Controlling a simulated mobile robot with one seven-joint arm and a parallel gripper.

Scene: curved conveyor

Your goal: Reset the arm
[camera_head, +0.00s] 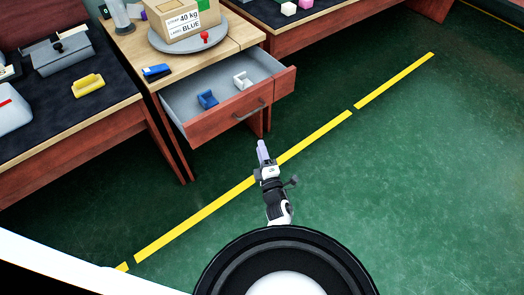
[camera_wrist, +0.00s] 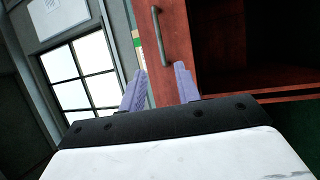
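My gripper (camera_head: 263,153) is in front of the open drawer, above the green floor and near the yellow line. In the wrist view its two purple fingers (camera_wrist: 160,88) stand apart with nothing between them, so it is open and empty. The drawer (camera_head: 225,95) is pulled out from the wooden desk. A blue piece (camera_head: 207,99) and a white piece (camera_head: 242,81) lie inside it. The drawer handle (camera_wrist: 163,36) shows beyond the fingers in the wrist view, apart from them.
On the desk stand a cardboard box (camera_head: 172,20) on a grey round plate (camera_head: 190,40), and a blue object (camera_head: 156,71). A left table (camera_head: 50,110) holds a yellow piece (camera_head: 88,85) and a grey container (camera_head: 60,52). The green floor (camera_head: 420,170) at right is clear.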

